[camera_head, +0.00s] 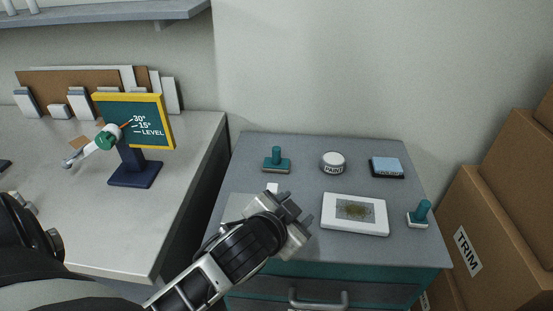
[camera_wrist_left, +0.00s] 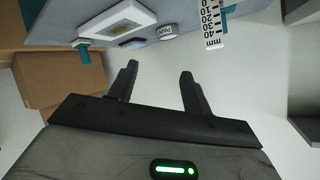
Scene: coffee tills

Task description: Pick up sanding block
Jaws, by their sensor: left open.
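A small block with a light-blue top and dark lower part (camera_head: 386,167) lies at the back right of the grey cabinet top; it looks most like the sanding block, though its lettering is too small to read. It also shows in the wrist view (camera_wrist_left: 132,43). Two teal-handled tools could be confused with it: one at the back left (camera_head: 276,161), one at the right edge (camera_head: 420,215). My left gripper (camera_head: 297,213) is above the cabinet's front left part, left of the white tray and apart from the block. Its fingers (camera_wrist_left: 158,80) are open and empty. My right gripper is out of view.
A paint tin (camera_head: 333,163) stands between the back-left tool and the block. A white framed tray (camera_head: 341,225) lies in front. A scale strip (camera_wrist_left: 212,22) shows in the wrist view. Cardboard boxes (camera_head: 490,225) stand right; a bench with a sign (camera_head: 147,118) stands left.

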